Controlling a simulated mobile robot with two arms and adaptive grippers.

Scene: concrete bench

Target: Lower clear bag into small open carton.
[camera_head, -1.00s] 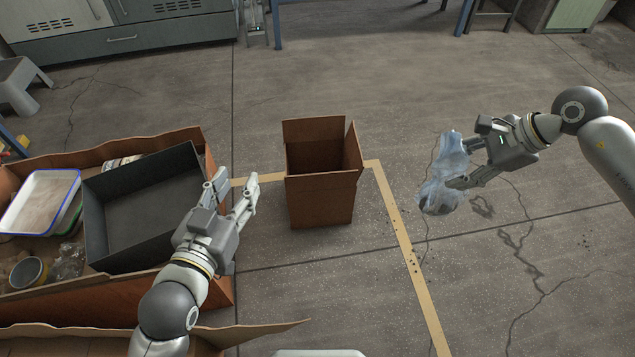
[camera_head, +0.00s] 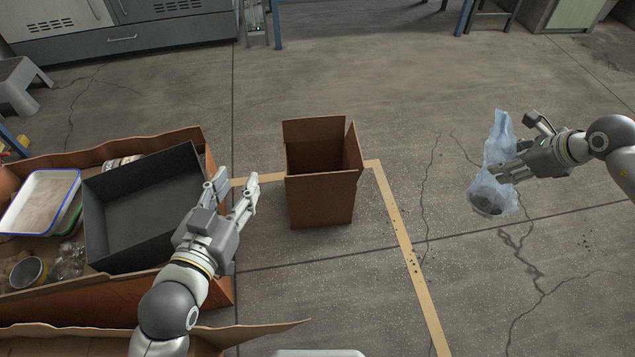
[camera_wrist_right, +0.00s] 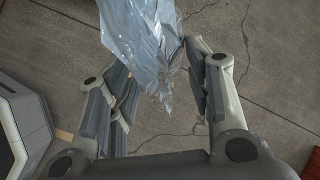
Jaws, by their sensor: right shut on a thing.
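The clear bag (camera_head: 498,150) hangs from my right gripper (camera_head: 508,170) at the right of the head view, with something dark in its lower end. In the right wrist view the crumpled bag (camera_wrist_right: 147,45) lies between the two fingers of the right gripper (camera_wrist_right: 160,100), which is shut on it. The small open carton (camera_head: 320,200) stands upright on the floor in the middle, flaps up, and its visible inside looks empty and dark. The bag is well to the right of the carton. My left gripper (camera_head: 233,192) is open and empty, left of the carton.
A large cardboard box (camera_head: 219,285) at the left holds a dark grey bin (camera_head: 140,205), a white tray (camera_head: 40,200) and a metal can (camera_head: 28,272). Yellow tape (camera_head: 408,250) marks the floor. The floor between carton and bag is clear.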

